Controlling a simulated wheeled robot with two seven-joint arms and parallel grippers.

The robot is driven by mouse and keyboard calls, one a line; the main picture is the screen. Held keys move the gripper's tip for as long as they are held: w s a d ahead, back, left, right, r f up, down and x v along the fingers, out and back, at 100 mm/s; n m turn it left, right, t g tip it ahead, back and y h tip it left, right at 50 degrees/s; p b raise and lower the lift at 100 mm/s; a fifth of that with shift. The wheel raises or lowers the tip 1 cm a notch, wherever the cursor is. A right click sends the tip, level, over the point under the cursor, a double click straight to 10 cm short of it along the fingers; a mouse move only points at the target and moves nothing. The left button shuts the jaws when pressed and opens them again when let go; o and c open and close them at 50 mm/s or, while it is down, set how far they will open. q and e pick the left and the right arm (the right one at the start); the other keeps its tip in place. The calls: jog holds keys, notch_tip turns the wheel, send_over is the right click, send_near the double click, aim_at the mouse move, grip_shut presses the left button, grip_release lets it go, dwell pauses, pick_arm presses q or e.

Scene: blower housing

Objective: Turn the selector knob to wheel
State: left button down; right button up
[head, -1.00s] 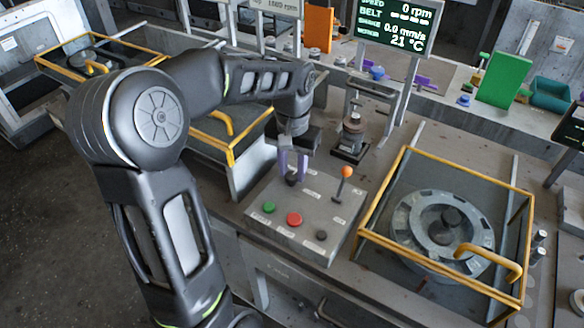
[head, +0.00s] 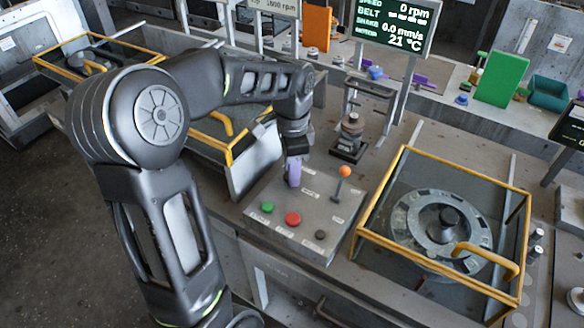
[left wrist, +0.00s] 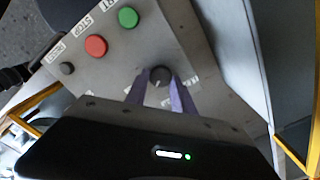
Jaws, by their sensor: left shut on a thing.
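The selector knob (left wrist: 160,75) is a small dark round knob on the grey control panel (head: 262,229). In the left wrist view it sits between the purple fingertips of my left gripper (left wrist: 160,84), which is shut on it. In the head view my left gripper (head: 293,172) points down at the panel's back left and hides the knob. A light mark shows on the knob's face. The labels beside the knob are too small or too covered to read. My right gripper is not in view.
On the panel are a green button (head: 267,208), a red button (head: 292,218), a small dark knob (head: 320,235) and an orange-tipped lever (head: 344,172). A yellow-framed guard (head: 363,222) over a round housing stands to the right. A display (head: 397,22) reads 0 rpm.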

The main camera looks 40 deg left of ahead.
pick_arm(q)
jog(key=m, duration=0.6)
dwell(0.4)
jog(key=c, duration=1.1)
grip_release()
jog(key=shift+o, duration=0.2)
notch_tip(320, 180, up, 8)
jog(key=shift+f, duration=0.1)
jog(key=shift+s, duration=0.1)
